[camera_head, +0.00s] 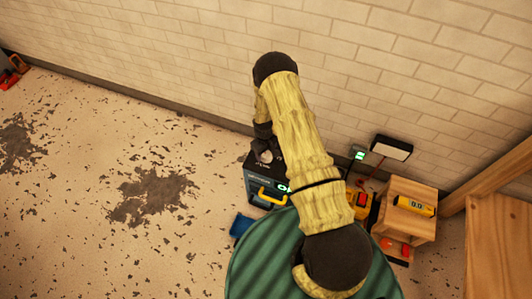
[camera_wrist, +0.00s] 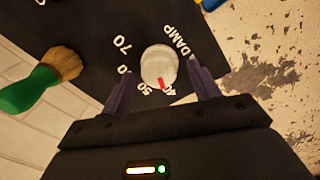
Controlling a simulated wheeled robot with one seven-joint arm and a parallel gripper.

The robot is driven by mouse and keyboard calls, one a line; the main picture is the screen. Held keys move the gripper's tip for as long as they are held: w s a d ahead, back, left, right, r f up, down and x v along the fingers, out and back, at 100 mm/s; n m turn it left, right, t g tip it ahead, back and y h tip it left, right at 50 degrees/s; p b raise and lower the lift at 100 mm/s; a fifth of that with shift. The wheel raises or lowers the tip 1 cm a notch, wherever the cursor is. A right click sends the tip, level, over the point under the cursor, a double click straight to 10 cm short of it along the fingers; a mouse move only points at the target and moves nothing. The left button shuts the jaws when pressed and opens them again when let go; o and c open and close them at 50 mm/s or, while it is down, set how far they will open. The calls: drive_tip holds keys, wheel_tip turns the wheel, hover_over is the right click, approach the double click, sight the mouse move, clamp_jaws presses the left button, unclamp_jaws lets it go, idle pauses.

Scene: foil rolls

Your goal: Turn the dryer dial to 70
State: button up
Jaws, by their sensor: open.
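The dial (camera_wrist: 157,62) is a round white knob on the dryer's black top panel (camera_wrist: 85,65), seen in the wrist view. Its red mark is at the lower edge, pointing near 40, between my fingers. The 70 label is at the dial's upper left and DAMP is at its right. My gripper (camera_wrist: 159,72) is open, with one finger on each side of the dial; I cannot tell whether they touch it.
A brush with a green handle (camera_wrist: 30,90) lies on the left in the wrist view. In the head view a green ribbed drum (camera_head: 262,262) stands in front. A wooden crate (camera_head: 412,222) with a yellow meter (camera_head: 414,205) is at right.

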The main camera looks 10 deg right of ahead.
drive_tip(key=shift+f, duration=0.3)
drive_tip(key=c, duration=1)
